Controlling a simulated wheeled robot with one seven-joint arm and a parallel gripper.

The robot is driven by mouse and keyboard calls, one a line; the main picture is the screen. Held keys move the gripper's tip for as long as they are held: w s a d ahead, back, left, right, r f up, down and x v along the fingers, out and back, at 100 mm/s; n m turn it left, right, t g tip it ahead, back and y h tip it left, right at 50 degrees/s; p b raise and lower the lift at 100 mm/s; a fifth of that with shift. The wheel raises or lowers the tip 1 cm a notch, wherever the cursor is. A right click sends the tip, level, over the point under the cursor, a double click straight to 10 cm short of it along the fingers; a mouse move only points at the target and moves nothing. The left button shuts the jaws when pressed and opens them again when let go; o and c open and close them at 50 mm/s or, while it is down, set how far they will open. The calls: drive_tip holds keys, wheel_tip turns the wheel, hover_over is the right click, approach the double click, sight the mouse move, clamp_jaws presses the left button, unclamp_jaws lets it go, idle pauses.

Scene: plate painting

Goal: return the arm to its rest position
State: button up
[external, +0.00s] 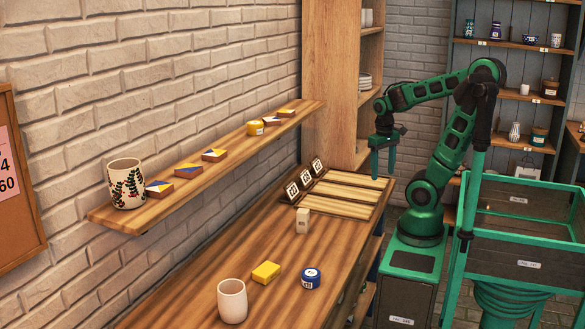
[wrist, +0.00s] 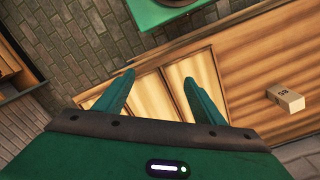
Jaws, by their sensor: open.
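My green arm is bent above its base, to the right of the wooden workbench (external: 262,262) in the external view. My gripper (external: 383,176) points down over the far end of the bench, near the slatted wooden tray (external: 345,191). In the wrist view my gripper (wrist: 163,85) has its two green fingers spread apart with nothing between them. The light wooden tray (wrist: 150,98) lies below the fingers, apart from them.
A beige block (external: 302,220), yellow block (external: 265,272), blue jar (external: 311,278) and cream cup (external: 232,301) stand on the bench. A wall shelf (external: 225,160) holds a painted mug (external: 126,184) and tiles. A green-framed cart (external: 520,230) stands right of my arm.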

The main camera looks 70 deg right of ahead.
drive_tip(key=shift+s, duration=1.1)
drive_tip(key=shift+w+f, duration=0.1)
drive_tip(key=shift+w, duration=0.05)
